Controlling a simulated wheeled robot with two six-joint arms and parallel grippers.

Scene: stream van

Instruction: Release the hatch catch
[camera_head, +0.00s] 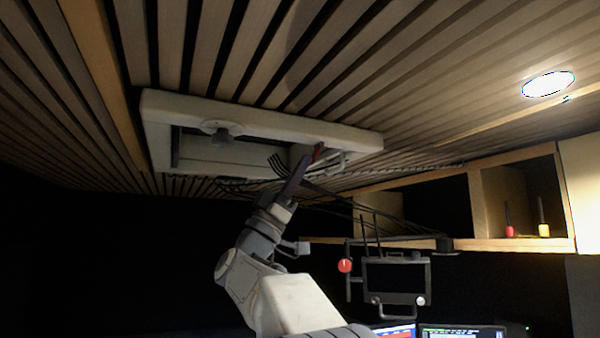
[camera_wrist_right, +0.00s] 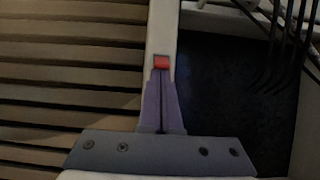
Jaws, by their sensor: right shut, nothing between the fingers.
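The roof hatch has a pale frame (camera_head: 160,112) set in the slatted ceiling. A small red catch (camera_head: 317,152) sits on the frame near its right end. It also shows in the right wrist view (camera_wrist_right: 161,62), just beyond my fingertips. My right gripper (camera_head: 303,164) reaches up from below, its purple fingers shut and empty with the tips at the red catch. In the right wrist view the fingers (camera_wrist_right: 161,78) point at the catch, and I cannot tell whether they touch it. My left gripper is out of view.
Black cables (camera_head: 320,190) hang from the hatch close to my right gripper. A monitor rig (camera_head: 397,273) with a red knob stands at lower right. A wooden shelf (camera_head: 500,243) is at the right, and a round lamp (camera_head: 548,84) shines in the ceiling. The lower left is dark.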

